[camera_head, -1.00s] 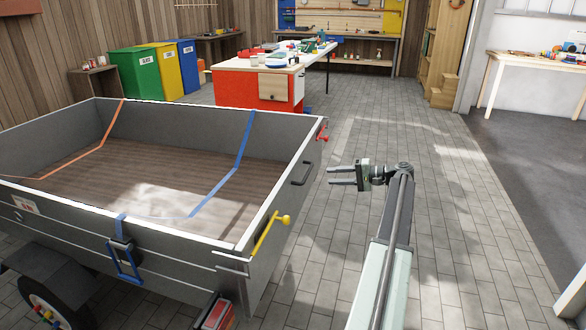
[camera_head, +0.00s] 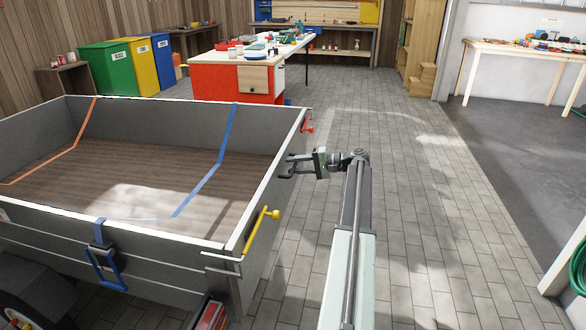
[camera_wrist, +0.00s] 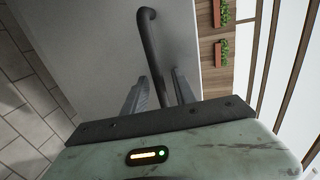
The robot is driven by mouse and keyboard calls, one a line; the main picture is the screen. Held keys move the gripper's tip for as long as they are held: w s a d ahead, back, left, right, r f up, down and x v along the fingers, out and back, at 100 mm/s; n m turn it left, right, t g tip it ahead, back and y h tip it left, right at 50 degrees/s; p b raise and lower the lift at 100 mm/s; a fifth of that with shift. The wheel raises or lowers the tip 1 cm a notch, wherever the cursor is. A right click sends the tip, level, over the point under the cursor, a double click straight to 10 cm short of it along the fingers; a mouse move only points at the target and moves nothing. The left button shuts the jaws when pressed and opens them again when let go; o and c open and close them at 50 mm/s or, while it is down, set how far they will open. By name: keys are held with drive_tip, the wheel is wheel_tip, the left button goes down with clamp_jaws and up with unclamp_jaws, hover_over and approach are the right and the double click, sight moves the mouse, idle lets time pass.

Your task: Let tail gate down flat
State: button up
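The trailer's grey tail gate (camera_head: 262,200) stands upright, closing the right end of the trailer bed. A yellow-handled latch (camera_head: 260,231) sits at its near end and a red latch (camera_head: 307,124) at its far end. A dark bar handle on the gate's outer face shows in the wrist view (camera_wrist: 149,45). My gripper (camera_head: 288,166) is right at this handle, pointing toward the gate. In the wrist view, my gripper's two fingers (camera_wrist: 158,90) stand apart with the handle bar running between them. Contact with the bar cannot be told.
Blue (camera_head: 205,178) and orange straps lie across the trailer bed. Tiled floor to the right of the gate is clear. A red workbench (camera_head: 220,82) stands beyond the trailer, and a light wooden table (camera_head: 510,50) stands at the back right. A green hose (camera_head: 578,268) is at the right edge.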

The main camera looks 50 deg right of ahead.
clamp_jaws()
drive_tip(key=shift+s, duration=0.15)
idle(1.2)
